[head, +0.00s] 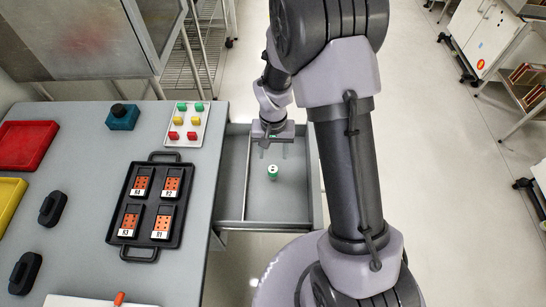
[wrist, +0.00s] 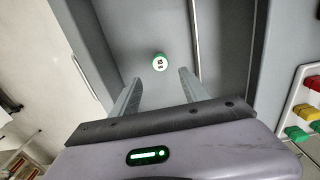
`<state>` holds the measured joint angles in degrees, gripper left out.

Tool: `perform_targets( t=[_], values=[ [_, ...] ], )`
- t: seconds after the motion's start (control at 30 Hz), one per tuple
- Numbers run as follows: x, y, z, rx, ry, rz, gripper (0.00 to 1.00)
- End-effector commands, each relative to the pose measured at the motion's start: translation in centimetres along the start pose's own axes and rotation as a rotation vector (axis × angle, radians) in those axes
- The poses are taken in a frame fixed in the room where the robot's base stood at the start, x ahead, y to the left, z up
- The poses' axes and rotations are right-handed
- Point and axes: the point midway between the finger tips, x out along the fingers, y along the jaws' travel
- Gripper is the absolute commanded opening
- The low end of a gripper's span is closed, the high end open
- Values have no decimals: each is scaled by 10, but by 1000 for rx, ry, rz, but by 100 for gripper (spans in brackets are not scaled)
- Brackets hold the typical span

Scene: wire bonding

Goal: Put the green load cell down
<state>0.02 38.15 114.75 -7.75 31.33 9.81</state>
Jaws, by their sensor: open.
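The green load cell (head: 272,172) is a small green cylinder with a white top. It stands upright on the floor of the open drawer (head: 283,207), in the wider compartment right of the divider. It also shows in the wrist view (wrist: 159,62), beyond my fingertips. My gripper (head: 271,148) is over the drawer, just behind the load cell in the head view. In the wrist view my gripper (wrist: 158,82) has its fingers spread with nothing between them, apart from the load cell.
On the table left of the drawer are a black tray (head: 116,236) with labelled orange blocks and a white board (head: 187,140) with coloured pieces. A blue object (head: 123,117), a red bin (head: 24,145) and a yellow bin (head: 9,203) stand further left. The drawer around the load cell is clear.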

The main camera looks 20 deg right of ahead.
Motion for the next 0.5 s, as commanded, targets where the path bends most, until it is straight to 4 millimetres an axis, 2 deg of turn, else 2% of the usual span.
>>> perform_targets(
  t=[0.03, 0.17, 0.27, 0.37, 0.4, 0.47, 0.5],
  values=[
    [-14, 0, 0, 0, 1, 0, 53],
    [-29, 0, 0, 1, 2, -1, 53],
    [-61, -1, 2, 9, 33, -18, 53],
    [-132, -1, 17, 29, 111, -66, 53],
    [-164, 1, 31, 38, 147, -92, 53],
    [-208, 4, 57, 50, 203, -134, 53],
    [-233, 7, 77, 56, 240, -164, 53]
  ],
)
